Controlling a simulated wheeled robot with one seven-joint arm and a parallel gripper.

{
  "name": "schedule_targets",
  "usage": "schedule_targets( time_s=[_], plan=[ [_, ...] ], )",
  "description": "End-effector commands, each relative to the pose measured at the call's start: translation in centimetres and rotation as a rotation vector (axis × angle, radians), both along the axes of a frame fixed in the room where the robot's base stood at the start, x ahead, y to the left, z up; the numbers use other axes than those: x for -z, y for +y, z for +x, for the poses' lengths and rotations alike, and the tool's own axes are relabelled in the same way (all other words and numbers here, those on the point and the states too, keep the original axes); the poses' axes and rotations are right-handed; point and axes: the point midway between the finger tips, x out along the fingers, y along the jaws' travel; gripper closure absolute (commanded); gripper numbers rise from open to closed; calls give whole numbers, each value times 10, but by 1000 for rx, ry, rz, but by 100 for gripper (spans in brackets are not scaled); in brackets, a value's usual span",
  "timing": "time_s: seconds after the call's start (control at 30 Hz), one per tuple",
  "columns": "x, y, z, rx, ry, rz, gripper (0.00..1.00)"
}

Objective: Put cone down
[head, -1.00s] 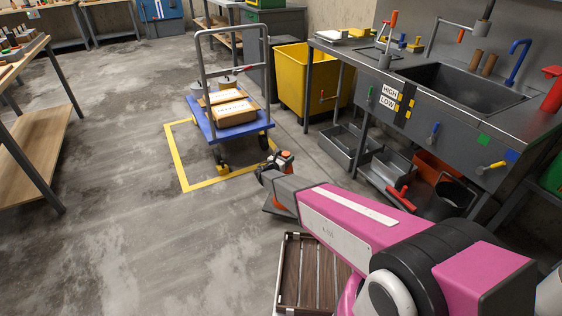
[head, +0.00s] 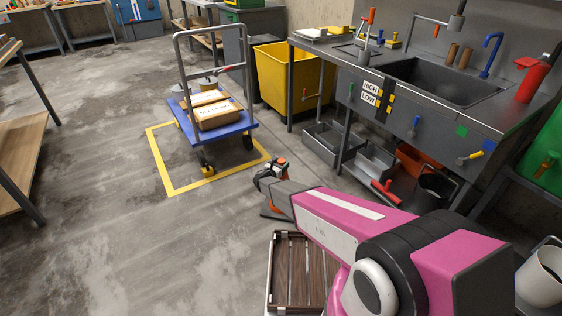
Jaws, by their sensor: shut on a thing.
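My gripper (head: 269,174) is at the end of my pink arm, shut on the cone, with the fingertips hard to make out. The dark base is near the floor. I cannot tell whether it touches the floor.
A blue cart (head: 228,130) with boxes stands at a yellow floor outline (head: 179,192). A slatted wooden crate (head: 275,270) is below my arm. A steel sink bench (head: 455,115) and a yellow bin (head: 280,75) are to the right. Open floor lies left.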

Motion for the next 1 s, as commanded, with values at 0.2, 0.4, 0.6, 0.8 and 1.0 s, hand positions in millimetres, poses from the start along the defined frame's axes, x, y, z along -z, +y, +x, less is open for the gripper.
schedule_targets(
  time_s=[0.2, 0.4, 0.6, 0.8, 1.0],
  plan=[
    [1, 0, -1, 1, -5, -3, 100],
    [3, 0, 0, 1, -4, -4, 100],
    [6, 0, 0, 0, -1, -1, 15],
    [5, 0, 0, 1, -1, -1, 15],
    [3, 7, -12, -1, 0, -1, 15]
  ],
)
